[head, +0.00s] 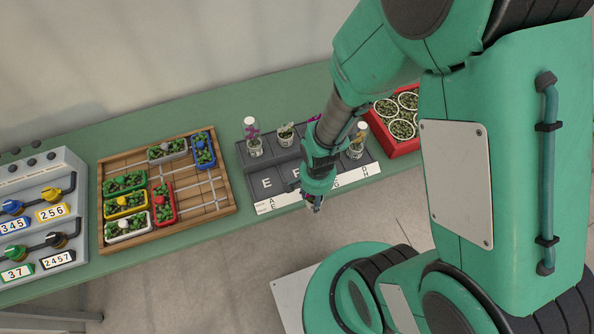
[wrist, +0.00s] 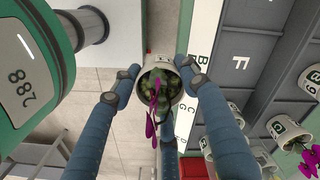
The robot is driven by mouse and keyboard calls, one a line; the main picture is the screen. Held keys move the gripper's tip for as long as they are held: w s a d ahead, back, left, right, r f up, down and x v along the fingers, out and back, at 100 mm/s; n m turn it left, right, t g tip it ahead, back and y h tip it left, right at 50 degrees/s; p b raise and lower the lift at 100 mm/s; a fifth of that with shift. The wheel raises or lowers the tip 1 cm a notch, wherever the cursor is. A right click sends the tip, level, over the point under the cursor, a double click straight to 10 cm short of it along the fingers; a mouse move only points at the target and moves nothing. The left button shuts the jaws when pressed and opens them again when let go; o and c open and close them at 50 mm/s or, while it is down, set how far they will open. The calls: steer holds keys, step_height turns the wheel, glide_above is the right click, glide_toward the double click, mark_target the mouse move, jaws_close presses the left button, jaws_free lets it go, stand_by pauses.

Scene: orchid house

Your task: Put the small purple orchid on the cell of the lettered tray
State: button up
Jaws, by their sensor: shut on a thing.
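My gripper (head: 316,208) is shut on a small pale pot holding a purple orchid (wrist: 157,92), with green leaves and magenta petals. In the wrist view the fingers are around the pot. In the head view it hangs in front of the lettered tray, near the bench's front edge, and the pot is mostly hidden. The lettered tray (head: 252,172) is dark and stepped, with white letters and a pale label strip in front; it also shows at the right of the wrist view (wrist: 205,15). My arm hides part of its middle.
Several potted orchids, including a dark purple one (head: 253,142) and a white one (head: 286,133), stand at the tray's back. A wooden grid with coloured planters (head: 107,167) is left, a red crate (head: 400,149) right. The green bench (head: 190,251) has a clear front strip.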

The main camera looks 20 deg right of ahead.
steer(key=w, duration=0.5)
steer(key=w+f+b, duration=0.1)
steer(key=w, duration=1)
steer(key=shift+f, duration=0.25)
steer(key=shift+s, duration=0.1)
steer(key=shift+f, duration=0.1)
steer(key=shift+f+b, duration=0.45)
steer(key=shift+f, duration=1.2)
steer(key=shift+f, duration=0.2)
steer(key=o, duration=1.3)
steer(key=shift+r, duration=0.15)
step_height(320, 180, up, 12)
steer(key=shift+r+p, duration=0.1)
steer(key=shift+p, duration=0.8)
